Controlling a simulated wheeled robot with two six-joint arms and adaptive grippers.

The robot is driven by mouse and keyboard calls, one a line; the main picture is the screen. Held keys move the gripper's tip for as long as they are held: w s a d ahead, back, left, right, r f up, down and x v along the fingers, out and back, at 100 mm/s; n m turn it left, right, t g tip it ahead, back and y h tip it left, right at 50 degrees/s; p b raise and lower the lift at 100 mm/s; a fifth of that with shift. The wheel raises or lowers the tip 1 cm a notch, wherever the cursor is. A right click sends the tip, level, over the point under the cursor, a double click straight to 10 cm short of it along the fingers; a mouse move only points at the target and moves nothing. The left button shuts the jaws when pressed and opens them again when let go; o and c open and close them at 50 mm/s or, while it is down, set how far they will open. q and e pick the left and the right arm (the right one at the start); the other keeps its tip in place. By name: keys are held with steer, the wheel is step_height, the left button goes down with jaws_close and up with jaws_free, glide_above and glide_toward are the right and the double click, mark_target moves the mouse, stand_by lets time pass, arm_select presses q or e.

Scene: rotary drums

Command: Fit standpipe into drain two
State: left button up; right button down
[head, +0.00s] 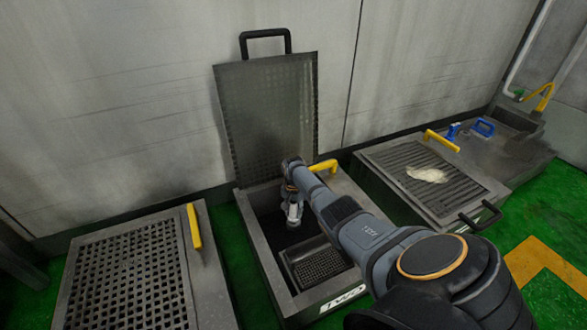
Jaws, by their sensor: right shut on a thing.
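Drain two (258,235) is the middle floor box, marked "TWO" on its front edge, with its mesh lid (268,110) raised against the wall. My right gripper (293,218) points down into the dark left part of the opening. It is shut on a small pale piece (294,212), apparently the standpipe, which is mostly hidden by the gripper. I cannot tell whether its lower end touches anything. My left gripper is not in view.
A perforated basket or tray (321,264) sits in the front of drain two. A yellow handle (324,166) is at its back edge. A box with a closed grate (130,280) stands left; another grated box (420,178) with a pale patch stands right. Green floor (225,245) lies between.

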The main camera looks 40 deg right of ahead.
steer(key=shift+f+b, duration=0.85)
steer(key=shift+f, duration=0.3)
steer(key=c, duration=0.9)
jaws_free()
steer(key=shift+r, duration=0.1)
steer(key=shift+o, duration=0.2)
step_height(320, 180, up, 12)
